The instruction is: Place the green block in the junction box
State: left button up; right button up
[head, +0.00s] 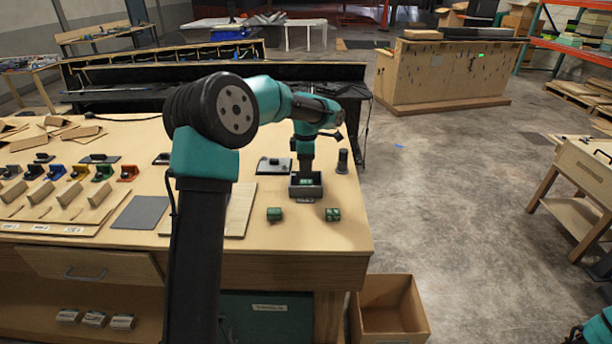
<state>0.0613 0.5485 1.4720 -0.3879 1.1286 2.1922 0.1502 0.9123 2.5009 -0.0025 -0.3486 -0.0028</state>
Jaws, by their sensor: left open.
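The junction box (318,191) looks like a small dark open box near the right end of the wooden table. My left gripper (305,177) points down into it and is open. A small green block (306,182) shows inside the box, between or just below the fingertips; whether they touch it is too small to tell. Two more green blocks stand on the table in front of the box, one to the left (274,214) and one to the right (333,214). My right gripper is out of view; only a piece of that arm shows at the bottom right.
A dark upright cylinder (342,161) stands right of the box, and a grey plate (268,166) lies behind left. A grey pad (140,212) and several coloured parts are on the left of the table. A cardboard bin (405,338) sits below the right edge.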

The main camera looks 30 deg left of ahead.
aim_at(306, 181)
pick_arm(q)
jog(key=shift+r, duration=2.35)
